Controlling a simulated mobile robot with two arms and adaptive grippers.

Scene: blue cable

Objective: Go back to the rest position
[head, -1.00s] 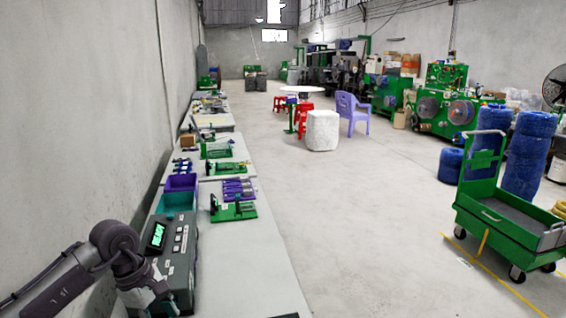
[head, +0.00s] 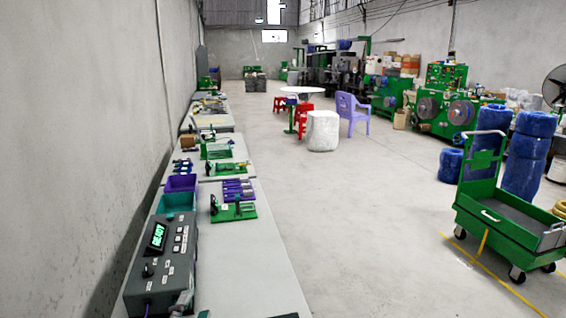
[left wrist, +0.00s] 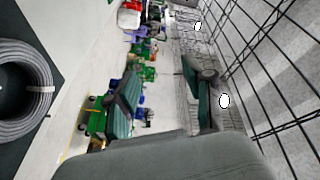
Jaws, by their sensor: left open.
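My left gripper (left wrist: 163,92) is open in the left wrist view, its two dark green-grey fingers apart with nothing between them. In the head view only a small grey part of my left gripper (head: 184,302) shows at the bottom edge, in front of the control box (head: 155,262). The box is grey with a lit green display and stands on the long table (head: 245,265). My right gripper is not in view.
Teal and purple bins (head: 180,184) stand behind the box, with green fixtures (head: 235,210) beyond. A wall runs along the left. A green cart (head: 500,232) and blue cable coils (head: 527,155) stand right. A coil (left wrist: 42,90) shows in the wrist view.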

